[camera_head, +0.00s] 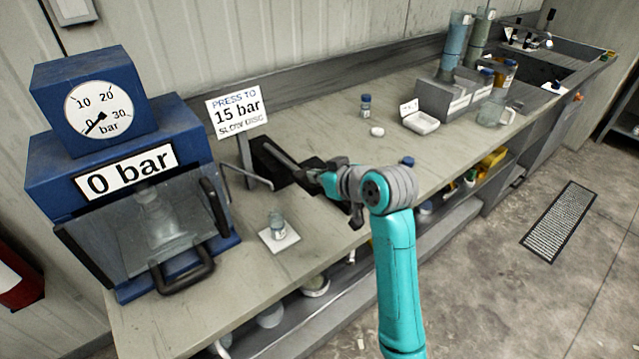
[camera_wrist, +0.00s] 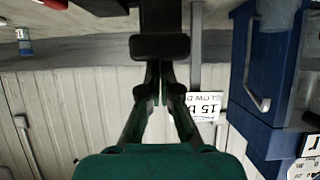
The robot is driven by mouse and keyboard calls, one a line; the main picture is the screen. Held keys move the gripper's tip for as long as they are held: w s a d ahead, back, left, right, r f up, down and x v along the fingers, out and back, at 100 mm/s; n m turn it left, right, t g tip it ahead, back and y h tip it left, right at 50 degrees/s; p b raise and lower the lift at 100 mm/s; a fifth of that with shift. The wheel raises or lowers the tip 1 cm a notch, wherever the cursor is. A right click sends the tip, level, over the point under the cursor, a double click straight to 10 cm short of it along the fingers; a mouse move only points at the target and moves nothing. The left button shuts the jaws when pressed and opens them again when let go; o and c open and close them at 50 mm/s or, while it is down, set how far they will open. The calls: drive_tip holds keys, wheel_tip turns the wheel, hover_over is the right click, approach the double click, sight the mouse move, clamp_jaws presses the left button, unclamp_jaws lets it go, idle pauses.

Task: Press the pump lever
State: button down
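The blue press (camera_head: 120,150) stands at the left of the bench; its gauge (camera_head: 98,108) needle is near 0 and its label reads "0 bar". The pump lever (camera_head: 282,156) is a grey bar over a dark base beside the press, sloping down to the right. My gripper (camera_head: 326,178) is at the lever's right end. In the wrist view my gripper's fingers (camera_wrist: 160,72) come together at the tips, with nothing visible between them. A dark block (camera_wrist: 160,46), seemingly the lever's end, lies just past the tips; I cannot tell whether they touch.
A sign (camera_head: 237,110) reads "PRESS TO 15 bar". A bent metal rod (camera_head: 250,178) sticks out from the press. A small vial (camera_head: 277,224) stands on a white tile (camera_head: 278,240) nearby. Bottles and a grey rack (camera_head: 445,102) stand further right.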

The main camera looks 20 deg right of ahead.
drive_tip(key=shift+w+r, duration=0.15)
drive_tip(key=shift+r, duration=0.7)
drive_tip(key=s+f+v, duration=0.1)
drive_tip(key=v, duration=0.9)
drive_tip(key=shift+f, duration=0.35)
idle(1.8)
drive_tip(key=w+r, duration=0.3)
drive_tip(key=r, duration=0.5)
drive_tip(key=shift+w+a, duration=0.15)
drive_tip(key=shift+a, duration=0.2)
drive_tip(key=x, duration=1)
drive_tip(key=shift+w+f, duration=0.1)
drive_tip(key=shift+f, duration=0.1)
drive_tip(key=shift+s+d+f, duration=0.1)
drive_tip(key=shift+s+f, duration=0.15)
drive_tip(key=shift+f, duration=0.3)
drive_tip(key=shift+s+d+f, duration=0.1)
drive_tip(key=shift+s+f, duration=0.1)
drive_tip(key=shift+f, duration=0.3)
drive_tip(key=shift+s+f, duration=0.15)
drive_tip(key=shift+f, duration=0.55)
